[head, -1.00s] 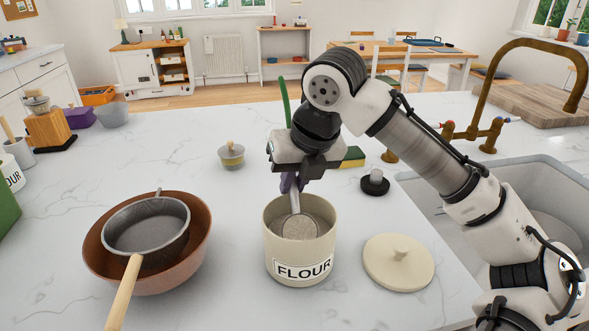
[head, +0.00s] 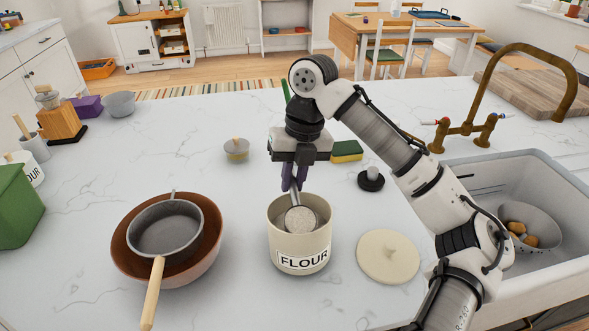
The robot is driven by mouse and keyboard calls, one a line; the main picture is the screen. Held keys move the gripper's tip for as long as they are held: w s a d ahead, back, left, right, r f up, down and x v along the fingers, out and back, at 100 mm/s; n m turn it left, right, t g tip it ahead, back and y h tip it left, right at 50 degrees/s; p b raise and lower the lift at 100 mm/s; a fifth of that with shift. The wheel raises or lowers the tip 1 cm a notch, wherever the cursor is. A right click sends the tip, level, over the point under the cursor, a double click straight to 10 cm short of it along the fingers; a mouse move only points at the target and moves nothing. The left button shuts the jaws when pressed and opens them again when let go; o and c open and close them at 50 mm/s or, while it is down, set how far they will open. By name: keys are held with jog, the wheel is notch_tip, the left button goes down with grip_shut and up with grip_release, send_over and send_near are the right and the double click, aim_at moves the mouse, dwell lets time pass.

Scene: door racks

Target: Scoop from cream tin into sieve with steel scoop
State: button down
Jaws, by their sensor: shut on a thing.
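The cream flour tin (head: 299,261) stands open on the counter, with its cream lid (head: 388,257) lying to its right. My gripper (head: 291,184) is above the tin, shut on the handle of the steel scoop (head: 301,219). The scoop's round bowl is in the tin's mouth and shows a pale, speckled face; I cannot tell how much flour is in it. The flour's level in the tin is mostly hidden. The grey sieve (head: 166,231) rests in the brown bowl (head: 207,262) left of the tin, its wooden handle (head: 153,292) pointing toward me. The sieve looks empty.
A sponge (head: 346,151), a black-based round item (head: 370,180) and a small lidded jar (head: 236,150) stand behind the tin. The sink (head: 480,173) with a brass tap is at right. The counter between bowl and tin is clear.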

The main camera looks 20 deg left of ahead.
jog(key=shift+w+a+r+g+h+p, duration=0.15)
jog(key=shift+w+r+g+h+p, duration=0.35)
jog(key=shift+p, duration=1.2)
jog(key=shift+w+a+f+g+p, duration=0.2)
jog(key=shift+g+p, duration=0.1)
jog(key=shift+g, duration=0.3)
jog(key=shift+a+v, duration=0.2)
jog(key=shift+v, duration=0.8)
jog(key=shift+a+v, duration=0.25)
jog(key=shift+v, duration=0.7)
jog(key=shift+a+r+g+h, duration=0.1)
jog(key=shift+r+g+h, duration=0.25)
jog(key=shift+g+h, duration=0.15)
jog(key=shift+s, duration=0.1)
